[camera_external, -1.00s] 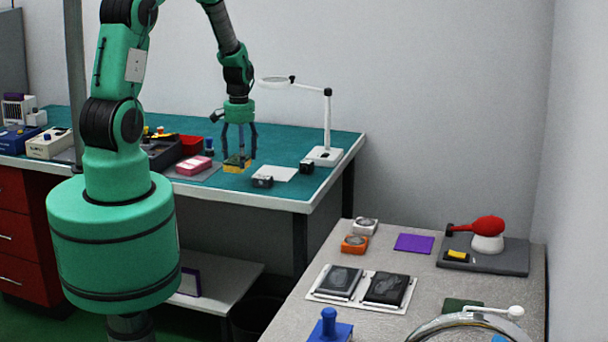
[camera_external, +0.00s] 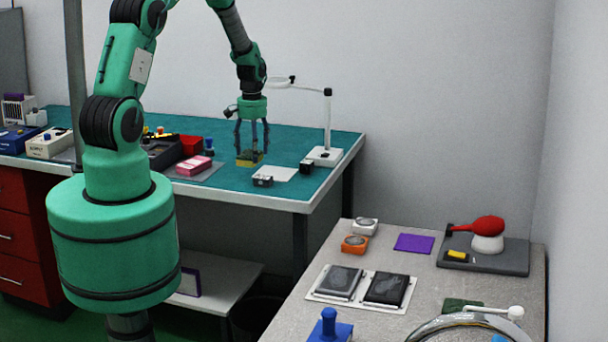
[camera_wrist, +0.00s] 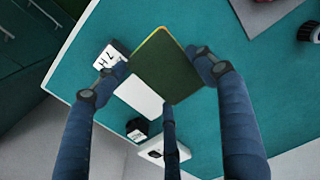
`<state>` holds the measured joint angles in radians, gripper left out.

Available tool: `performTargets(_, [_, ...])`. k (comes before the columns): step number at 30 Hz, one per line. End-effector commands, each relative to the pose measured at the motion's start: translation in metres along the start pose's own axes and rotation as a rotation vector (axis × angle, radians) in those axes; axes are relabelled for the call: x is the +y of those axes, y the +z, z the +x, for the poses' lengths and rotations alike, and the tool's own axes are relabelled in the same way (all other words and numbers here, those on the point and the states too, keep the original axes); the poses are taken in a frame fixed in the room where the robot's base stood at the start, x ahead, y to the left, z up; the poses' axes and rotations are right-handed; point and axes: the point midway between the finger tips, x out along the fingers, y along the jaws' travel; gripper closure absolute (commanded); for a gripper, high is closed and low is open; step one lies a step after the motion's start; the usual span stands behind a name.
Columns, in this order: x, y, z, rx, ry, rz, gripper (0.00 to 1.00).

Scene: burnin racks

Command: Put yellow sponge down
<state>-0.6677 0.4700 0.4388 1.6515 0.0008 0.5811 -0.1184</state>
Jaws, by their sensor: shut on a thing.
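The yellow sponge (camera_external: 250,159) is in my gripper (camera_external: 252,148), over the teal workbench top (camera_external: 222,178). Its dark green face (camera_wrist: 160,72) fills the middle of the wrist view, with a thin yellow edge showing. My gripper (camera_wrist: 163,78) is shut on it, with blue fingers at its left and right sides and a third finger below in the picture. I cannot tell whether the sponge touches the bench.
A white sheet (camera_external: 281,173) lies right of the sponge, with small dark blocks (camera_external: 263,181) (camera_external: 306,167) beside it. A lamp's white base (camera_external: 323,156) stands farther right. A pink block (camera_external: 193,165) is at left. Bare bench lies between.

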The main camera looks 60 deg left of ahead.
Motion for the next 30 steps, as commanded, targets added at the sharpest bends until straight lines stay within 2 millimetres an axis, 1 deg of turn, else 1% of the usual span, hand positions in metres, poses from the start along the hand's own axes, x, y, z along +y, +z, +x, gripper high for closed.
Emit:
performTargets(1, [0.001,-0.009,0.002,0.0,0.0,0.0,0.39])
performTargets(9, [0.007,-0.051,0.006,0.0,0.0,0.0,0.39])
performTargets(15, [0.011,-0.073,0.007,0.0,0.0,0.0,0.39])
performTargets(21, [0.012,-0.081,0.008,0.0,0.0,0.0,0.39])
performTargets(30, [0.012,-0.08,0.009,-0.001,0.0,0.0,0.39])
